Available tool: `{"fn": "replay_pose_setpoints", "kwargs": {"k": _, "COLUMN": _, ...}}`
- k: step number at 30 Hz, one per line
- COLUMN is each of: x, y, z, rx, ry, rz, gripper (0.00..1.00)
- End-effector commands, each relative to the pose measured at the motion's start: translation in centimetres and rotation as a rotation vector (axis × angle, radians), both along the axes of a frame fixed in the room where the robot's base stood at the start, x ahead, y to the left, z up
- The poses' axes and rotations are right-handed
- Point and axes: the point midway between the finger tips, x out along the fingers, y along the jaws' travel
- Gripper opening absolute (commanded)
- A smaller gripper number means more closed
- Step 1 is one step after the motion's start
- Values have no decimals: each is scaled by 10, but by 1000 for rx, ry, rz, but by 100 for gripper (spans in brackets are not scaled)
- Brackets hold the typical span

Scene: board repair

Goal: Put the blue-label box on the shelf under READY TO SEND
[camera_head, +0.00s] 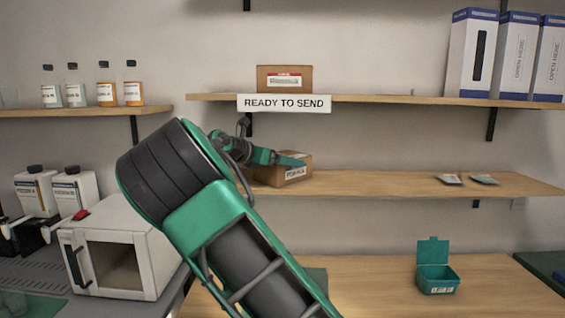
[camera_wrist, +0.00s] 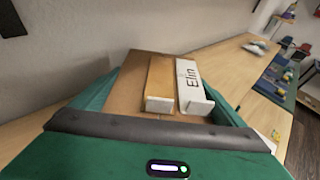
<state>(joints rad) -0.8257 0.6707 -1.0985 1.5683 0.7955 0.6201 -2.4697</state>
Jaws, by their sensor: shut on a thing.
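My gripper (camera_head: 288,160) is shut on a brown cardboard box (camera_head: 270,175) at the middle shelf (camera_head: 380,183), below the READY TO SEND sign (camera_head: 284,103). A pale label shows on the box's front; any blue on it is too small to make out. In the wrist view the same box (camera_wrist: 125,90) sits between the two green fingers, with a tape strip and a white tag reading "Elin" on top. My arm hides part of the box's left side. I cannot tell whether its underside touches the shelf.
A red-label box (camera_head: 285,72) stands on the upper shelf above the sign. Two small packets (camera_head: 449,179) lie at the middle shelf's right, with clear board between. An open green bin (camera_head: 437,278) stands on the bench. A white oven-like box (camera_head: 112,250) is at left.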

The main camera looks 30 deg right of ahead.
Motion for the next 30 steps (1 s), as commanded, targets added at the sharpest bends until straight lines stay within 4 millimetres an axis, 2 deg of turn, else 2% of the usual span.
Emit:
{"fn": "replay_pose_setpoints", "kwargs": {"k": 8, "x": -1, "y": -2, "z": 0, "rx": -1, "ry": -1, "rz": -3, "gripper": 69}}
{"fn": "replay_pose_setpoints", "kwargs": {"k": 9, "x": -1, "y": -1, "z": -1, "rx": 0, "ry": -1, "rz": -3, "gripper": 100}}
{"fn": "replay_pose_setpoints", "kwargs": {"k": 17, "x": -1, "y": 0, "z": 1, "rx": 0, "ry": -2, "rz": -2, "gripper": 100}}
{"fn": "replay_pose_setpoints", "kwargs": {"k": 20, "x": -1, "y": 7, "z": 2, "rx": 0, "ry": -1, "rz": 0, "gripper": 100}}
{"fn": "replay_pose_setpoints", "kwargs": {"k": 23, "x": -3, "y": 20, "z": 6, "rx": 0, "ry": -1, "rz": 2, "gripper": 100}}
{"fn": "replay_pose_setpoints", "kwargs": {"k": 30, "x": -12, "y": 65, "z": 21, "rx": -2, "ry": -2, "rz": 3, "gripper": 100}}
